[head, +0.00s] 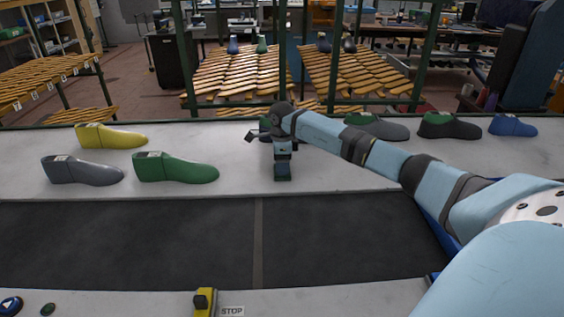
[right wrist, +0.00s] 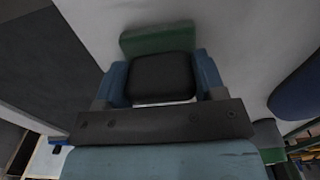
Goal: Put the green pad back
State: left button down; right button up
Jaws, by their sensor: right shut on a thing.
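My right gripper (head: 283,172) points down over the light strip behind the dark belt. It is shut on the green pad (head: 283,178), which shows as a small green and dark block low between the fingers. In the right wrist view the pad's green part (right wrist: 158,40) sticks out past a dark block, with a blue finger of my right gripper (right wrist: 160,80) on each side. I cannot tell whether the pad touches the strip. My left gripper is not in view.
A yellow last (head: 110,136), a grey last (head: 82,171) and a green last (head: 176,168) stand to the left. A grey-green last (head: 378,128), a black-green last (head: 449,127) and a blue last (head: 513,126) stand to the right. The dark belt (head: 130,240) is clear.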

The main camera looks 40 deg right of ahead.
jog(key=o, duration=0.9)
jog(key=shift+f, duration=0.1)
notch_tip(320, 180, up, 12)
jog(key=shift+r, duration=0.2)
dwell(0.4)
